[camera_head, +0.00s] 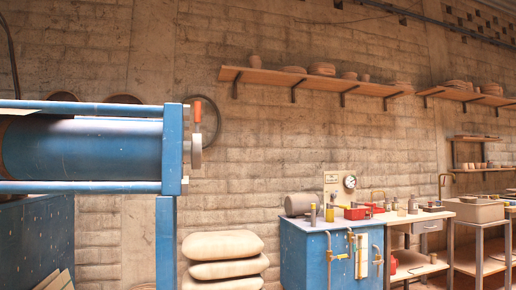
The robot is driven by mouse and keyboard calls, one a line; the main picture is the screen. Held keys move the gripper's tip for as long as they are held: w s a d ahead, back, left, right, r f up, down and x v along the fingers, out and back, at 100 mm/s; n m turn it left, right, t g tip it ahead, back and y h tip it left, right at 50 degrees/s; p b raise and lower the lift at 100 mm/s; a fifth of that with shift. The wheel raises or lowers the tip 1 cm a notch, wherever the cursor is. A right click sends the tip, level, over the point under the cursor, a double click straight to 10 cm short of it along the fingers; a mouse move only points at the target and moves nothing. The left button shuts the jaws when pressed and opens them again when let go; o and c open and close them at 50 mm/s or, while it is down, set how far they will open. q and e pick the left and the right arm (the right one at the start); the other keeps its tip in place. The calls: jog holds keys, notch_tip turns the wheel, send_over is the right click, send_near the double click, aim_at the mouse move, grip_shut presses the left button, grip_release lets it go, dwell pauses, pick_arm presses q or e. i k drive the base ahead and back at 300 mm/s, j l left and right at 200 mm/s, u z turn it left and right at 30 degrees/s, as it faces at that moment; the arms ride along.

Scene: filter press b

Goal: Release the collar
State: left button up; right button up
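A blue filter press (85,150) fills the left side, with a thick blue cylinder between two blue bars and an upright blue end plate (172,150). On the right face of the end plate is a grey metal round part (196,152), seen edge-on, which looks like the collar. An orange-red handle (197,113) stands upright above it. A thin dark ring or wheel shows behind the handle. I cannot tell from this angle whether the collar is tight or loose. Neither of my grippers is in view.
Pale stacked sacks (223,262) lie right of the press leg. A blue cabinet (305,255) with brass pipes, a gauge (350,182) and a red tray stands beyond. Workbenches are at right. Wall shelves (310,80) hold pottery. Space right of the end plate looks clear.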

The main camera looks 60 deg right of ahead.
aim_at(197, 144)
jog(key=k+l+z, duration=0.15)
jog(key=l+z, duration=0.3)
jog(key=l, duration=0.3)
jog(key=l+z, duration=0.4)
jog(key=l, duration=0.85)
jog(key=k+l+u, duration=0.15)
jog(key=l, duration=0.35)
jog(key=l+u, duration=0.25)
jog(key=l, duration=0.9)
jog(key=i+l+u, duration=0.1)
jog(key=l, duration=0.25)
jog(key=i+l, duration=0.3)
jog(key=i+l+u, duration=0.15)
jog(key=l, duration=0.3)
jog(key=i+l+u, duration=0.15)
jog(key=i+l, duration=0.3)
jog(key=i+l+u, duration=0.1)
jog(key=i+l, duration=0.3)
jog(key=l, duration=0.2)
jog(key=i+j+u, duration=0.1)
jog(key=i+u, duration=0.25)
jog(key=i, duration=0.7)
